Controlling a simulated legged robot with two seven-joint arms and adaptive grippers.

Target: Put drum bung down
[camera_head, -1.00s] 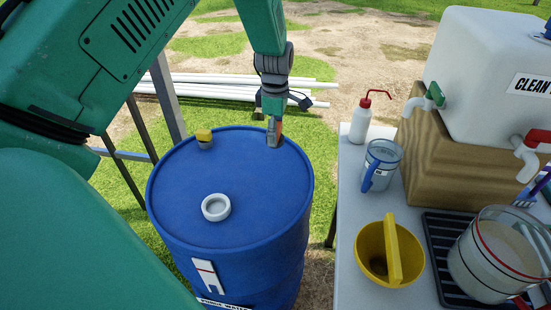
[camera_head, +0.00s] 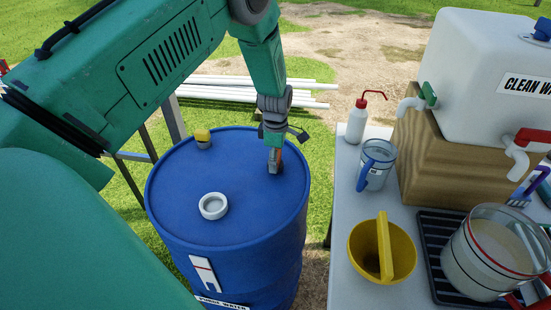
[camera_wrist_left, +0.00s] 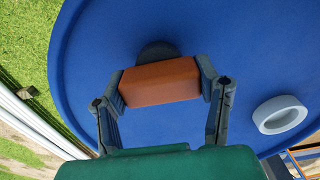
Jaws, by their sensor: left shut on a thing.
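The drum bung (camera_wrist_left: 160,81) shows in the left wrist view as an orange block with a dark round part behind it, against the blue lid. My left gripper (camera_wrist_left: 163,82) is shut on the orange block, one finger at each end. In the head view the gripper (camera_head: 274,162) points down over the right rear part of the blue drum (camera_head: 235,180). The bung is mostly hidden there by the fingers. It is at or just above the lid; I cannot tell whether it touches. My right gripper is not in view.
A white ring-shaped opening (camera_head: 213,206) and a yellow cap (camera_head: 203,138) are on the drum lid. The lid's middle is clear.

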